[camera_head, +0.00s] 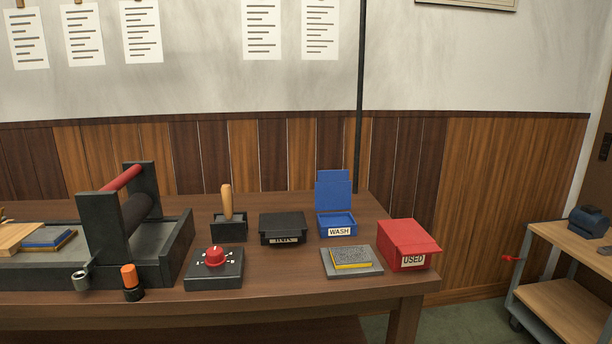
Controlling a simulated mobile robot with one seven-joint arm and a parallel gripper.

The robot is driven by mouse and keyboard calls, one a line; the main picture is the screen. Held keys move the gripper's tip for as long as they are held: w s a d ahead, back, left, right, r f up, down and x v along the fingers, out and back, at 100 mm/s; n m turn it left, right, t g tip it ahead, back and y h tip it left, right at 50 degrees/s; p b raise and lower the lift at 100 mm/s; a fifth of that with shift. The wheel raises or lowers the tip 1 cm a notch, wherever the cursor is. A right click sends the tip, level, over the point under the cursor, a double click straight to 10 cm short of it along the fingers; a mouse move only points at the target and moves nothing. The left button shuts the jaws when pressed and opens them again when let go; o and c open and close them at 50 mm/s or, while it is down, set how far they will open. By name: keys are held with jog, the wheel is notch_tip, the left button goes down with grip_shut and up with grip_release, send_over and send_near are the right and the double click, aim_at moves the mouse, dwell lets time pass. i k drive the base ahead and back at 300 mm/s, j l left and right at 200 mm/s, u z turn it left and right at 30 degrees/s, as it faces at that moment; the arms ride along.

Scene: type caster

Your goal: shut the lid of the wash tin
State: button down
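The wash tin (338,232) is a small blue box with a white "WASH" label on its front. It stands toward the back right of the brown table. Its blue lid (333,188) is open and stands upright at the back of the tin. My gripper is not in view.
A red "USED" box (405,240) stands right of the tin, a grey slab with a yellow-edged block (351,258) in front, and a black tin (283,229) to the left. A red-knobbed box (215,267) and a press (137,220) are further left. A cart (560,300) stands right.

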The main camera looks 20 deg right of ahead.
aim_at(333, 187)
jog(key=i+l+z, duration=0.1)
jog(key=l+z, duration=0.2)
jog(key=i+l+z, duration=0.2)
jog(key=l+z, duration=0.15)
jog(key=i+l+z, duration=0.1)
jog(key=z, duration=0.3)
jog(key=i+l+z, duration=0.15)
jog(key=z, duration=0.25)
jog(key=i+l+z, duration=0.15)
jog(key=z, duration=0.25)
jog(key=i+l+z, duration=0.15)
jog(key=i, duration=0.3)
jog(key=i+l+z, duration=0.2)
jog(key=i, duration=0.25)
jog(key=i+u, duration=0.2)
jog(key=u, duration=0.2)
jog(key=i+u, duration=0.35)
jog(key=l+u, duration=0.2)
jog(key=u, duration=0.2)
jog(key=i+j+u, duration=0.15)
jog(key=u, duration=0.2)
jog(key=i+u, duration=0.4)
jog(key=k+j, duration=0.05)
jog(key=k, duration=0.05)
